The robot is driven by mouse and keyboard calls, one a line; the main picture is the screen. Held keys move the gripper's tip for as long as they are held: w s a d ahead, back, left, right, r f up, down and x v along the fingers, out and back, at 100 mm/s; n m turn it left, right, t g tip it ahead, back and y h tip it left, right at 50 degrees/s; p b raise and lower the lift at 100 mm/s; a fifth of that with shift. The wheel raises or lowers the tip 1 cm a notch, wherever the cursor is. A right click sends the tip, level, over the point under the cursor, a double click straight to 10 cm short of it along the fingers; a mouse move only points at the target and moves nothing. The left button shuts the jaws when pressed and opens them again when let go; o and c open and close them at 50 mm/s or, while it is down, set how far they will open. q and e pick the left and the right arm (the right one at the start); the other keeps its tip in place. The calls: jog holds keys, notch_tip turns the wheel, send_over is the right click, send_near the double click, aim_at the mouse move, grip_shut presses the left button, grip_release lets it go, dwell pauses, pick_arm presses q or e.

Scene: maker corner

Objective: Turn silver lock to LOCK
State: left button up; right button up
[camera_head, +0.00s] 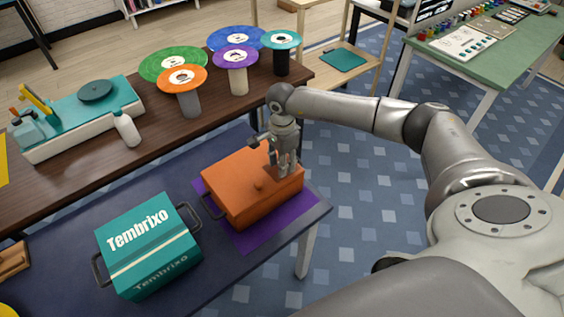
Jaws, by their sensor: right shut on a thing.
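An orange box (238,197) with a small round orange knob (259,184) on its lid stands on a purple mat (254,238) at the right end of the dark blue table. My right gripper (288,170) points down at the right part of the lid. Its fingers are shut on what seems to be the silver lock, beside a small brown plate (270,173). The fingers hide the lock, so its turn and any LOCK marking cannot be read. My left gripper is not in view.
A teal Tembrixo box (150,246) with dark side handles stands left of the orange box. Behind, a brown bench (150,158) holds several coloured discs on stands, a white bottle (127,129) and a teal-topped device (80,117). A green table (497,57) is at upper right.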

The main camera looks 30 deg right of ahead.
jog(key=m+b, duration=0.1)
jog(key=m, duration=0.3)
jog(key=m+b, duration=0.1)
jog(key=m, duration=0.3)
jog(key=shift+m, duration=0.4)
jog(key=m+b, duration=0.1)
jog(key=m, duration=0.3)
jog(key=shift+m, duration=2.2)
jog(key=o, duration=1)
jog(key=shift+r, duration=0.15)
